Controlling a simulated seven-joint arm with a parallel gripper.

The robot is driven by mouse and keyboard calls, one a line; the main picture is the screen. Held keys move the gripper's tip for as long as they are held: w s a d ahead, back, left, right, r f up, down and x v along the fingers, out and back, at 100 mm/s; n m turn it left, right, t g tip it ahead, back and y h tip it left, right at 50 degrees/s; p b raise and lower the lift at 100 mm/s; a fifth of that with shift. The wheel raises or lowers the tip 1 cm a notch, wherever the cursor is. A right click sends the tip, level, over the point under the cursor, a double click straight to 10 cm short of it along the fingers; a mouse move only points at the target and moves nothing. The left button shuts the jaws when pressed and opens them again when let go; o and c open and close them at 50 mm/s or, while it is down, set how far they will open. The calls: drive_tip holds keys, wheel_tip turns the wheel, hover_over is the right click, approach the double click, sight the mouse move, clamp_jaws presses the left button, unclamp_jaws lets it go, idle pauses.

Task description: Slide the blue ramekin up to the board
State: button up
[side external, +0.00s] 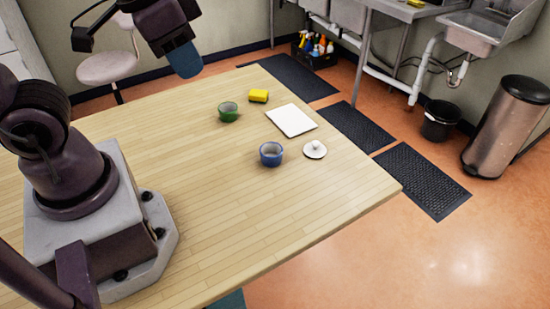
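The blue ramekin (271,155) stands upright on the wooden table, toward the front right of the group of small things. The board (291,121) is a thin white rectangle lying flat behind it and slightly to the right. A strip of bare wood separates the two. My arm reaches in at the top left, well away from the ramekin. No gripper fingers can be made out, so I cannot see whether my gripper is open or shut.
A white knobbed lid (315,149) lies right of the blue ramekin. The table (210,190) is clear at the front. Its right edge lies beyond the lid.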

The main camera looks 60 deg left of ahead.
drive_tip(key=w+d+f+m+g+y, duration=0.1)
drive_tip(key=f+m, duration=0.1)
drive_tip(key=f, duration=0.1)
drive_tip(key=w+d+f+m+g+y, duration=0.1)
drive_tip(key=w+f+m, duration=0.1)
drive_tip(key=f+m, duration=0.1)
drive_tip(key=w+d+f+m+g+y, duration=0.1)
drive_tip(key=d+f+m+g+y, duration=0.1)
drive_tip(key=f, duration=0.3)
drive_tip(key=shift+w+d+m, duration=0.1)
drive_tip(key=shift+w+m, duration=0.2)
clamp_jaws()
drive_tip(key=m+t+y, duration=0.3)
drive_tip(key=m+y, duration=0.2)
drive_tip(key=m, duration=0.8)
approach(275, 162)
drive_tip(key=f, duration=0.2)
drive_tip(key=a+f, duration=0.1)
drive_tip(key=f, duration=0.1)
drive_tip(key=shift+s+f, duration=0.25)
drive_tip(key=shift+w+a+r+t, duration=0.15)
drive_tip(key=shift+w+a, duration=0.1)
drive_tip(key=shift+a, duration=0.3)
drive_tip(key=shift+w+a+t, duration=0.15)
drive_tip(key=shift+w+a, duration=0.1)
drive_tip(key=shift+a, duration=0.35)
drive_tip(key=shift+w+a, duration=0.25)
drive_tip(key=shift+a, duration=0.35)
